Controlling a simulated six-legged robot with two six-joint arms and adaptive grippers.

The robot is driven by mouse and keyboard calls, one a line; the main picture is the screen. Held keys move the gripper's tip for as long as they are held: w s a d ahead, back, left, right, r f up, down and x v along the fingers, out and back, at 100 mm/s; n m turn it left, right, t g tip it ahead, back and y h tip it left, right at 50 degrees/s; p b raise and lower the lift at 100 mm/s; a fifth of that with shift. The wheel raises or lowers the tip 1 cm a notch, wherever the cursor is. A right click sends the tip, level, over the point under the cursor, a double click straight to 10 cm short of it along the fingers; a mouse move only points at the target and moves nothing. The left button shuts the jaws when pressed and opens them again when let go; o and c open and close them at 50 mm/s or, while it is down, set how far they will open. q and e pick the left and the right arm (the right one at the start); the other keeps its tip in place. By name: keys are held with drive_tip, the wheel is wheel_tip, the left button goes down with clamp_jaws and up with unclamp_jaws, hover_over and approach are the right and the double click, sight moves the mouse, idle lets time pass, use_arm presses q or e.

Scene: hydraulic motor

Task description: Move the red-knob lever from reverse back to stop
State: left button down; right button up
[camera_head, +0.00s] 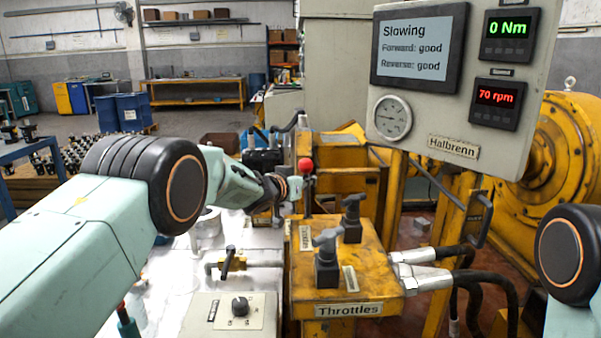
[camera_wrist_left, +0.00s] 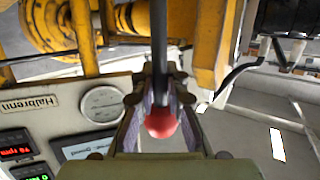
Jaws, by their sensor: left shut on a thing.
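The red knob (camera_head: 306,165) tops a dark upright lever behind the yellow throttle block in the head view. My left gripper (camera_head: 293,188) reaches in from the left and is shut on the lever just below the knob. In the left wrist view the red knob (camera_wrist_left: 161,123) sits between the two fingers, and the dark lever rod (camera_wrist_left: 159,40) runs up the picture from it. The gripper (camera_wrist_left: 160,82) has a finger on each side of the rod. The lever's base and any position marks are hidden or too small to read. My right gripper is out of view.
A panel (camera_head: 464,90) reads "Slowing", Forward good, Reverse good, 0 Nm and 70 rpm. The yellow throttles block (camera_head: 375,285) with two T-handles stands in front of the lever. Hoses (camera_head: 490,280) lie to its right. A control box (camera_head: 232,318) with a black knob is at the front.

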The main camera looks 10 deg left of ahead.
use_arm(q)
drive_tip(key=shift+d, duration=0.3)
drive_tip(key=c, duration=1.3)
unclamp_jaws()
drive_tip(key=shift+c, duration=0.2)
drive_tip(key=v, duration=1.2)
drive_tip(key=shift+r, duration=0.15)
